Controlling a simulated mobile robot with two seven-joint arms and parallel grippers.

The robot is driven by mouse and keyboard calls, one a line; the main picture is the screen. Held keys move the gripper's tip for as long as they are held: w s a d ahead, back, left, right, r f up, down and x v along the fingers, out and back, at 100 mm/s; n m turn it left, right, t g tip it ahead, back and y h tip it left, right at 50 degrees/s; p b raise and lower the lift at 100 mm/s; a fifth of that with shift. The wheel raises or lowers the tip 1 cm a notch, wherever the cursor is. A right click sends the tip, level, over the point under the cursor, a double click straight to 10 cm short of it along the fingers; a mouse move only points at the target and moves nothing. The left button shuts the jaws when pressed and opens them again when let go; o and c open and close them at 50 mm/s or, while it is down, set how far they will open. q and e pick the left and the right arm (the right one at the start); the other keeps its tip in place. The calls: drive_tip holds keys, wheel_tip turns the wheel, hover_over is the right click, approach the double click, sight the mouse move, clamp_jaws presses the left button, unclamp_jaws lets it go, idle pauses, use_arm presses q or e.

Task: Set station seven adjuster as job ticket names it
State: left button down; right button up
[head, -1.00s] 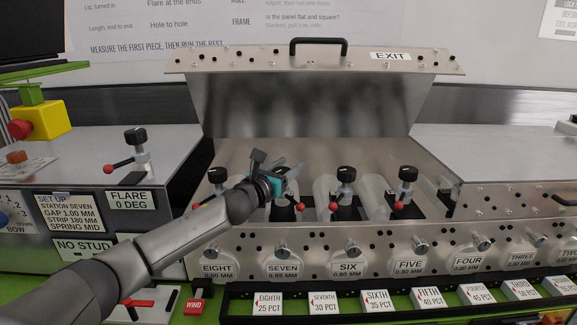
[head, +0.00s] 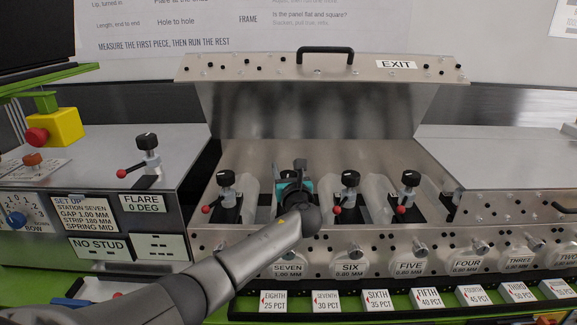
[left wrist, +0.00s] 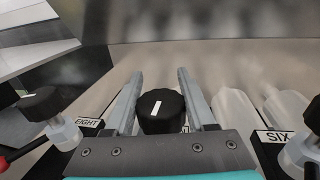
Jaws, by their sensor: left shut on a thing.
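My left gripper (head: 299,182) is over station seven, its arm crossing from the lower left. In the left wrist view its two fingers stand either side of the black knob (left wrist: 160,112) with a white mark, shut on it. In the head view the gripper and arm hide most of the station seven adjuster. The station seven plate (head: 287,270) reads 1.00 MM. The job ticket (head: 92,213) reads station seven, gap 1.00 mm, strip 180 mm, spring mid. My right gripper is not in view.
Adjusters for eight (head: 226,180), six (head: 349,180) and five (head: 410,180) stand close by, each with a red-tipped lever. A raised metal cover (head: 320,100) is behind. A row of percent cards (head: 327,302) lies in front. The eight plate is hidden by my arm.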

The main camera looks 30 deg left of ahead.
use_arm(q)
drive_tip(key=shift+s+a+n+g+y, duration=0.1)
drive_tip(key=shift+n+g+y, duration=0.5)
drive_tip(key=shift+g+y, duration=0.1)
drive_tip(key=shift+c, duration=1.2)
unclamp_jaws()
drive_tip(key=shift+s, duration=0.1)
drive_tip(key=v, duration=1.5)
drive_tip(key=shift+p, duration=0.3)
drive_tip(key=shift+f, duration=0.1)
